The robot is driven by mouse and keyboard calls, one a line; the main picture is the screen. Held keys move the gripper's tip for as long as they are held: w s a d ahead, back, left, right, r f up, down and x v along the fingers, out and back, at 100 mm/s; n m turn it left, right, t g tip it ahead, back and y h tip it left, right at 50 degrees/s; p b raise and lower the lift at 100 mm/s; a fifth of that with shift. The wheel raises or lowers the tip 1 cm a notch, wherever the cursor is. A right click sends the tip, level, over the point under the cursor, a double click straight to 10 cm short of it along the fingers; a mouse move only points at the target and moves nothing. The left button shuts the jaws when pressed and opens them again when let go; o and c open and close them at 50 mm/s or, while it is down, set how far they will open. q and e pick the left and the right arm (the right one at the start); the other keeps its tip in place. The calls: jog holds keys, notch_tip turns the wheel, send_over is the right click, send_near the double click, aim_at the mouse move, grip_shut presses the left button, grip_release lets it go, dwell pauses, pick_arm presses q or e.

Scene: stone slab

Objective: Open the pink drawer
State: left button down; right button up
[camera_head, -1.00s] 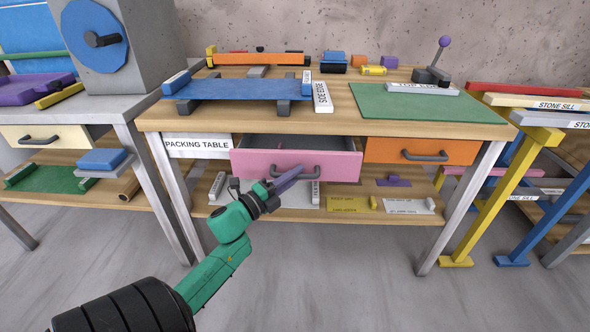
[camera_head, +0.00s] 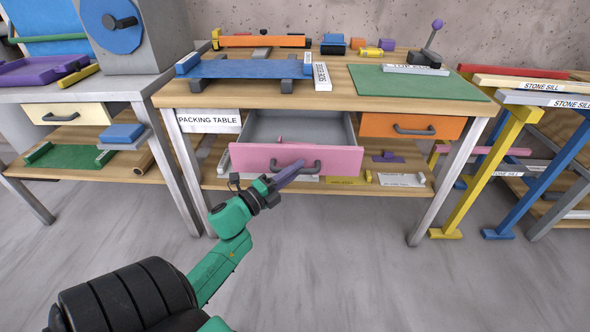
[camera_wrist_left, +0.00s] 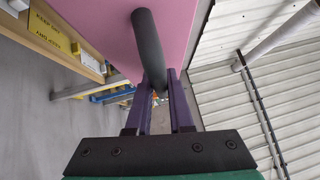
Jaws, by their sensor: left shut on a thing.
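The pink drawer (camera_head: 330,160) of the packing table stands pulled well out, and its grey inside shows in the head view. A small pink item (camera_head: 282,139) shows inside it. My left gripper (camera_head: 288,172) is at the drawer front, its purple fingers shut on the dark handle (camera_head: 310,165). In the left wrist view the handle (camera_wrist_left: 148,45) runs between the two fingers (camera_wrist_left: 157,95), and the pink front (camera_wrist_left: 95,25) fills the upper part. My right gripper does not show.
An orange drawer (camera_head: 380,126) beside it is closed. The tabletop holds a blue slab (camera_head: 245,69) and a green mat (camera_head: 415,84). A lower shelf with labelled pieces lies under the drawers. Yellow and blue rack legs (camera_head: 500,165) stand at the right. The floor in front is clear.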

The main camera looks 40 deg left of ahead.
pick_arm(q)
jog(key=c, duration=0.8)
grip_release()
jog(key=s+a+f, duration=0.2)
jog(key=s, duration=1.2)
jog(key=shift+s, duration=0.2)
